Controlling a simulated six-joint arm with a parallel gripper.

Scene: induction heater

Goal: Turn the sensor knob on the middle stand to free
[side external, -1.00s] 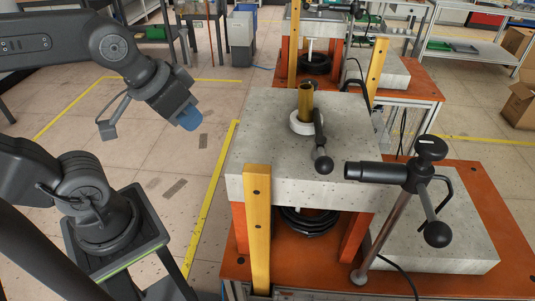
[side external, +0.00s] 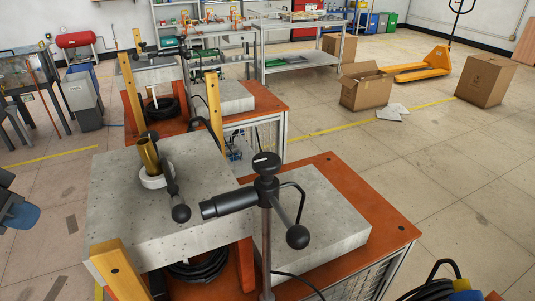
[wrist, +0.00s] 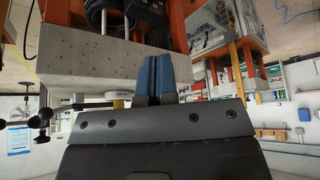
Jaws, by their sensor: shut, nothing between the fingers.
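The near stand has a post with a black sensor head (side external: 228,203). A round black knob (side external: 266,163) with a white mark sits on top, and a ball-ended lever (side external: 297,237) hangs below it. The mark's setting cannot be read. A second, similar stand (side external: 150,66) is behind; which stand is the middle one is unclear. My gripper is at the left edge of the side external view (side external: 22,213), well left of the knob and apart from it. In the wrist view its blue fingers (wrist: 156,80) are together and empty.
A grey perforated slab (side external: 115,210) holds an upright brass tube (side external: 149,155) in a white ring (side external: 157,179). A second ball lever (side external: 180,213) stands beside it. Yellow posts (side external: 118,270) flank the slab. Cardboard boxes (side external: 366,87) stand far back; floor at right is open.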

